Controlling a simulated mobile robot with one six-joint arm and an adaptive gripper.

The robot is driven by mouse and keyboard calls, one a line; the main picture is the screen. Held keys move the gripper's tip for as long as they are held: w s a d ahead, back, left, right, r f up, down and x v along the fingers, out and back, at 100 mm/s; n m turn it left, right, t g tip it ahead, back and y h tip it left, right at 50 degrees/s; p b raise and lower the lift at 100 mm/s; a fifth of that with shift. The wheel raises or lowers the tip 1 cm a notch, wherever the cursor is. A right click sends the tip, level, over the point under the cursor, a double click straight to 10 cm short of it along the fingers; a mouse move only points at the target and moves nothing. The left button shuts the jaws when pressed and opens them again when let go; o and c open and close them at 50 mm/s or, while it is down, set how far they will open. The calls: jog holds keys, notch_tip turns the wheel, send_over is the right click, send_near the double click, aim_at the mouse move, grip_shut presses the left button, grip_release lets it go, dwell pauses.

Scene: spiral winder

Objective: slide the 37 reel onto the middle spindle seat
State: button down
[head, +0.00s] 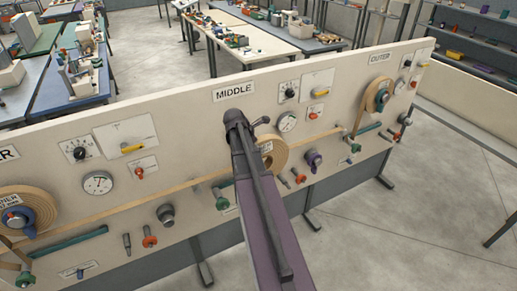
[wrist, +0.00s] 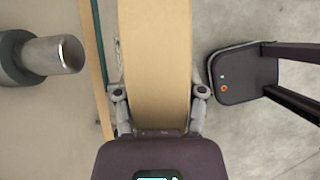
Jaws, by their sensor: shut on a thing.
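A tan reel (head: 274,153) with a white label is in front of the panel below the MIDDLE sign, partly behind my arm in the head view. Its number cannot be read. In the wrist view the reel (wrist: 155,55) shows edge-on as a broad tan band between the two fingers of my gripper (wrist: 160,100), which is shut on it. My arm hides the gripper in the head view. The middle spindle seat cannot be made out, and I cannot tell whether the reel is on it or apart from it.
The cream winder panel (head: 200,130) carries the MIDDLE sign (head: 235,91), dials and knobs. A grey cylinder (wrist: 50,55) sticks out left of the reel in the wrist view. Other reels hang at the left (head: 25,215) and at OUTER (head: 377,97). Open floor lies at the right.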

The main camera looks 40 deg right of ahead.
jog(key=w+d+f, duration=0.1)
jog(key=w, duration=0.5)
jog(key=shift+d+b, duration=0.2)
jog(key=shift+b, duration=0.25)
jog(key=shift+s+f, duration=0.1)
notch_tip(320, 180, down, 16)
jog(key=b, duration=1.5)
jog(key=shift+r+b, duration=0.25)
jog(key=shift+b, duration=0.15)
jog(key=shift+a, duration=0.1)
